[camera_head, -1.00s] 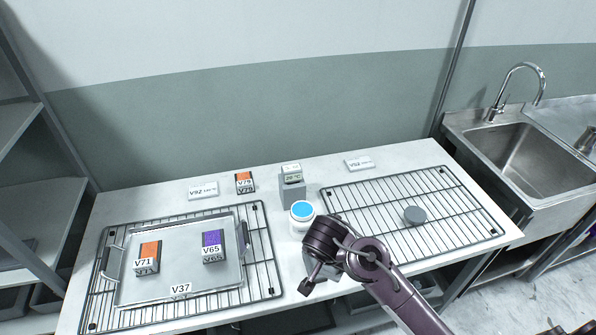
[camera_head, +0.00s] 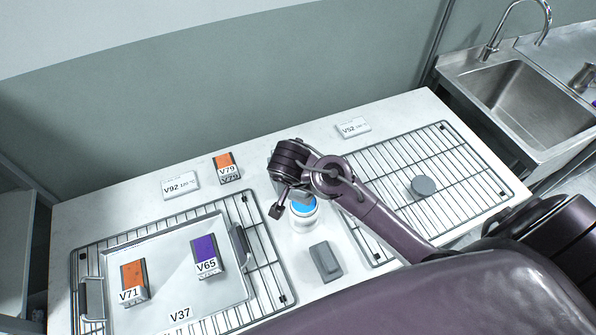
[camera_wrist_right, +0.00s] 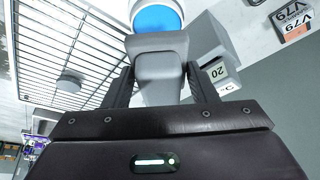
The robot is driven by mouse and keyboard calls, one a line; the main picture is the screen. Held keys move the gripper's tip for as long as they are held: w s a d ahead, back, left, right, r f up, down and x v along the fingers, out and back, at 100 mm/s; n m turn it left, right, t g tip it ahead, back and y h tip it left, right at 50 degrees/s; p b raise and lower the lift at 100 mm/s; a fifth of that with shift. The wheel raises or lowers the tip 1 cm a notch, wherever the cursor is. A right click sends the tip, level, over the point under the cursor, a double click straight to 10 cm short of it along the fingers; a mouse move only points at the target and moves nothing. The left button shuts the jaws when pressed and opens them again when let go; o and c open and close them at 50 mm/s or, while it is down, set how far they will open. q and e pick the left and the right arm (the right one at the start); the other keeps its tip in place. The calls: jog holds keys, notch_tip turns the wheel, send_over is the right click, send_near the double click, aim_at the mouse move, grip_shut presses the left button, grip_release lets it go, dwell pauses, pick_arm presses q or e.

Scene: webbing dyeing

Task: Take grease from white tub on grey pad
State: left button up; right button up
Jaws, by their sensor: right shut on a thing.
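The white tub (camera_head: 304,221) stands between the two wire racks, its round opening showing bright blue grease (camera_head: 302,206). In the right wrist view, the tub's blue top (camera_wrist_right: 157,18) is at the upper edge. My right gripper (camera_wrist_right: 160,68) is shut on a grey pad (camera_wrist_right: 160,88), which is between its fingers and overlaps the tub's near edge in that view; I cannot tell whether it touches the grease. In the head view, my right wrist covers part of the tub. My left gripper is not in view.
A grey block (camera_head: 325,261) lies in front of the tub. The left rack (camera_head: 262,262) bears a metal tray (camera_head: 165,262) with blocks V71 and V65. A grey disc (camera_head: 423,186) sits on the right rack (camera_head: 465,150).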

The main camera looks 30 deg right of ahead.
aim_at(303, 198)
jog(key=f, duration=0.2)
jog(key=shift+s+f, duration=0.25)
jog(key=shift+f, duration=0.1)
jog(key=shift+w+f, duration=0.2)
jog(key=shift+f, duration=1.05)
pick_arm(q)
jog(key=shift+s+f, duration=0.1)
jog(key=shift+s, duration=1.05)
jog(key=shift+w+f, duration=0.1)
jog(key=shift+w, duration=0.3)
pick_arm(e)
jog(key=shift+f, duration=0.2)
pick_arm(q)
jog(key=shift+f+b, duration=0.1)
jog(key=shift+b, duration=0.2)
pick_arm(e)
jog(key=shift+f, duration=0.15)
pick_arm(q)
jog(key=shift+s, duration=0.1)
pick_arm(e)
jog(key=shift+f, duration=0.1)
